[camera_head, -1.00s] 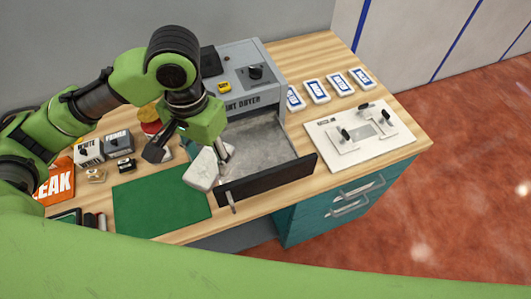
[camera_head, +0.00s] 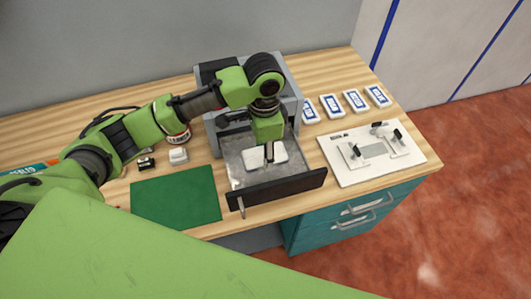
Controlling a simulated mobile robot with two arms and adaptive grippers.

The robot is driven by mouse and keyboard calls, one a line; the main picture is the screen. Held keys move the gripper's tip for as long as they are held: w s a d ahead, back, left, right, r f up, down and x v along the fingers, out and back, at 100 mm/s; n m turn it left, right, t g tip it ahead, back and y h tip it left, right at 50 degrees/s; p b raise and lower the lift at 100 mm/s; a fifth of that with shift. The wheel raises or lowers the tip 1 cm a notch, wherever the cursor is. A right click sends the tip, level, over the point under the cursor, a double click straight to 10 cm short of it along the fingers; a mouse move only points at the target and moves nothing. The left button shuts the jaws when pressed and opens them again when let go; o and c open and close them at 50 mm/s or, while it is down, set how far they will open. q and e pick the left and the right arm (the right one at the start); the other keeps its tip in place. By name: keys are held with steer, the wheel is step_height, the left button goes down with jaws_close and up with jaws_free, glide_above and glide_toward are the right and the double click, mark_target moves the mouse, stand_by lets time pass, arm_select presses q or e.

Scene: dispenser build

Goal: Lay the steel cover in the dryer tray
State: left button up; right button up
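The steel cover (camera_head: 281,153), a pale plate with rounded corners, lies nearly level inside the dryer tray (camera_head: 238,173). I cannot tell whether it touches the tray floor. The tray is a grey metal drawer with a black front, pulled out of the grey dryer (camera_head: 290,82). My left gripper (camera_head: 269,157) points down over the tray, with its narrow fingers closed together at the middle of the cover. The fingertips are partly hidden against the plate. My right gripper is out of view.
A green mat (camera_head: 175,198) lies left of the tray. A white fixture board (camera_head: 350,172) with black-handled clamps stands at the right. Several blue-and-white packs (camera_head: 354,100) line the back right. A small white block (camera_head: 178,155) and a red-banded jar (camera_head: 178,137) are left of the dryer.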

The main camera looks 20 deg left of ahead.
arm_select(q)
steer(key=w+f, duration=0.3)
steer(key=f, duration=0.1)
steer(key=shift+w+a+f+p, duration=0.1)
steer(key=shift+w+a+p, duration=0.05)
steer(key=shift+a+p, duration=0.2)
steer(key=shift+f, duration=1.6)
steer(key=shift+f, duration=0.1)
steer(key=o, duration=1.3)
steer(key=shift+c, duration=0.2)
step_height(320, 180, up, 12)
steer(key=shift+r+b, duration=0.15)
steer(key=shift+b, duration=0.65)
